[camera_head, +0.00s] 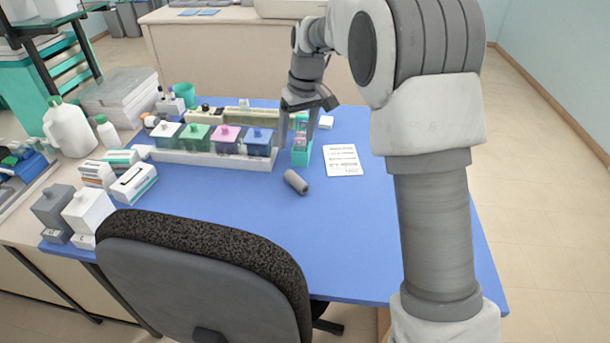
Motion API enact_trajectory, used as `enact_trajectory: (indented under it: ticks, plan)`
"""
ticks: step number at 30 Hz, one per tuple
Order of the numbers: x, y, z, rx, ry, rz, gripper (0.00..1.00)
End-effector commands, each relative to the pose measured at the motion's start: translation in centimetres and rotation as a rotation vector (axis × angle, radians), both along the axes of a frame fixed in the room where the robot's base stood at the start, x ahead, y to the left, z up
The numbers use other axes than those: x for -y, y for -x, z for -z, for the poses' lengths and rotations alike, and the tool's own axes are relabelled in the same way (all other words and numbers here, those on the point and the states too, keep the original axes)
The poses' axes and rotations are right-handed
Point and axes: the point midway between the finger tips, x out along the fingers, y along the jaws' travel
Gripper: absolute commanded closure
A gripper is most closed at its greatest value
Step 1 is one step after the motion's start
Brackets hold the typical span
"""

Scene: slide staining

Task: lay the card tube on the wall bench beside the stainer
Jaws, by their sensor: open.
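A short grey-brown cylinder (296,181), which looks like the card tube, lies on its side on the blue-topped bench (235,205). My gripper (297,134) is open and reaches down over a teal rack (301,157) with pink and dark contents, behind the cylinder. The fingers are at either side of the rack's upper end; whether they touch it is unclear. The gripper is apart from the cylinder. A beige bench (200,42) stands at the back, with a pale box-shaped unit (285,8) partly cut off at the top; I cannot tell whether this is the stainer.
A row of staining jars with coloured lids (212,137) stands left of the rack. A printed sheet (343,160) lies right of it. White boxes (130,180) and bottles (68,128) crowd the left. A dark chair (200,270) blocks the front. Bench space around the cylinder is clear.

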Motion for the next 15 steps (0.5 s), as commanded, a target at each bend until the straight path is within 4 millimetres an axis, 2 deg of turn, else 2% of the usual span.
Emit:
enact_trajectory:
  ticks: [3, 7, 15]
  plan:
    - [0.0, -0.6, -0.7, 0.022, 0.056, -0.074, 0.23]
    - [0.1, -0.9, 0.1, 0.026, 0.076, -0.098, 0.23]
    - [-0.2, -1.4, 5.6, 0.023, 0.075, -0.096, 0.23]
